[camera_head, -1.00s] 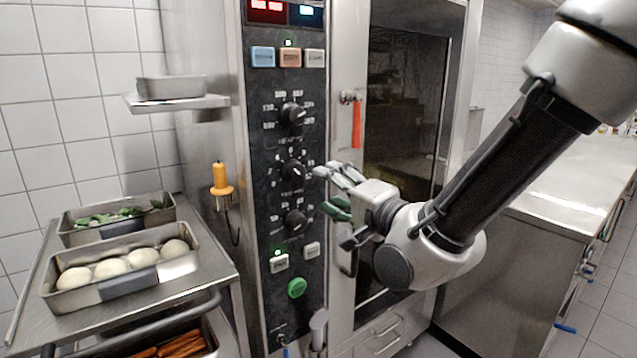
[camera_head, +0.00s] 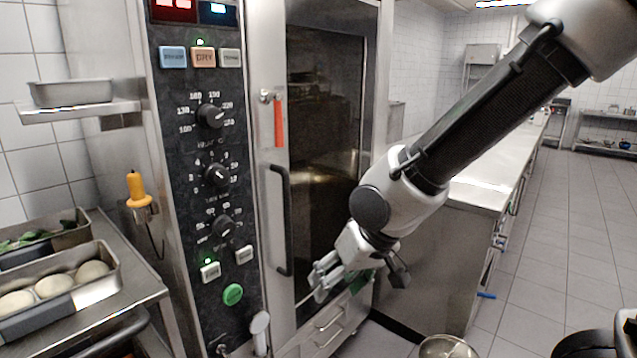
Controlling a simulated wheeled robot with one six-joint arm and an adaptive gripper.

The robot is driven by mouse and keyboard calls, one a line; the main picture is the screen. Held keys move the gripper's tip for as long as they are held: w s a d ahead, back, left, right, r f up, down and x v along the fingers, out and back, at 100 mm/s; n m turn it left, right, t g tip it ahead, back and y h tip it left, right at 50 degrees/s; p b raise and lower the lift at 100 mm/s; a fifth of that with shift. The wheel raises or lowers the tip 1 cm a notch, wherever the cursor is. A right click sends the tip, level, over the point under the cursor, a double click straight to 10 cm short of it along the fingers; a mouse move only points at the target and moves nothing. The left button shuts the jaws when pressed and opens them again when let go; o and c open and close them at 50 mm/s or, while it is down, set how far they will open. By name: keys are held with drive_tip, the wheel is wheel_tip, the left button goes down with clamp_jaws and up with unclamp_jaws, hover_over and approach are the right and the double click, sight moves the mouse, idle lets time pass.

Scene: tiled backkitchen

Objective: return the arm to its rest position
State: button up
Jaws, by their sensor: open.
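My gripper (camera_head: 325,277) is at the lower middle of the head view, pointing down and to the left. Its fingers are apart and nothing shows between them. It is in front of the lower part of the oven door (camera_head: 322,130), right of the black door handle (camera_head: 283,220). I cannot tell whether it touches the door, but the handle is clear of the fingers. My arm comes in from the upper right, bent at the elbow.
The oven's control panel (camera_head: 208,160) with knobs and buttons is left of the door. A trolley with dough balls (camera_head: 54,286) stands at the far left. A steel counter (camera_head: 480,200) is behind my arm. A metal bowl (camera_head: 446,347) is at the bottom. Tiled floor (camera_head: 560,220) at right is open.

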drive_tip(key=s+d+r+m+h, duration=0.1)
drive_tip(key=d+r, duration=0.3)
drive_tip(key=d, duration=0.7)
drive_tip(key=s+d+r+m+h, duration=0.2)
drive_tip(key=s+d+r, duration=0.2)
drive_tip(key=d, duration=0.7)
drive_tip(key=s+d+r+m+t+h, duration=0.1)
drive_tip(key=s+d+r+m, duration=0.1)
drive_tip(key=d, duration=0.9)
wheel_tip(320, 180, up, 2)
drive_tip(key=shift+s+d+r+h, duration=0.15)
drive_tip(key=shift+s+h, duration=0.25)
drive_tip(key=shift+s, duration=0.25)
